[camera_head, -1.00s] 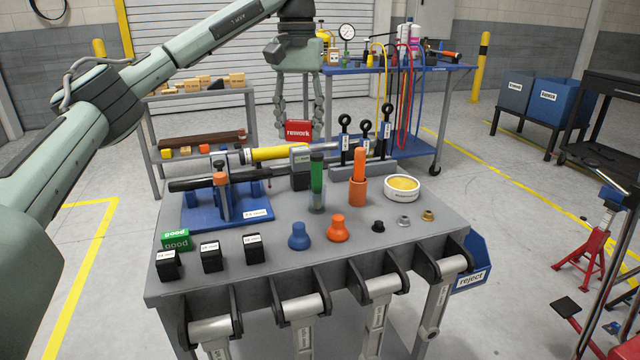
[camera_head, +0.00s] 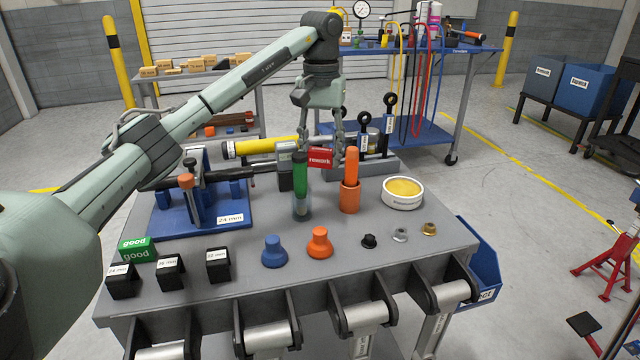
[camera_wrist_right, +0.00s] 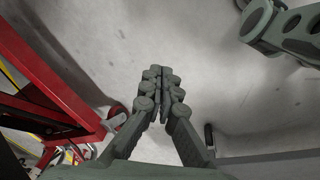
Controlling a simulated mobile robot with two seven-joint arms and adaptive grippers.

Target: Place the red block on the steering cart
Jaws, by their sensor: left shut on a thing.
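The red block (camera_head: 320,158), labelled "rework", is in my left gripper (camera_head: 337,152) in the head view. That gripper is shut on it and holds it near the back of the grey table (camera_head: 420,235), behind the green and orange cylinders. Whether the block touches anything below is hidden. A blue cart (camera_head: 480,60) with hoses, a gauge and bottles stands behind; its small label is too small to read, so I cannot tell if it is the steering cart. My right gripper (camera_wrist_right: 160,75) has its fingers together with nothing between them in the right wrist view, over the floor.
The grey table carries a green block (camera_head: 136,248), black blocks, blue and orange knobs, a blue fixture (camera_head: 230,205), a white round dish (camera_head: 402,194) and upright eye-ended rods (camera_head: 390,120). A blue reject bin (camera_head: 484,262) hangs at its right. A red stand (camera_head: 603,250) is at far right.

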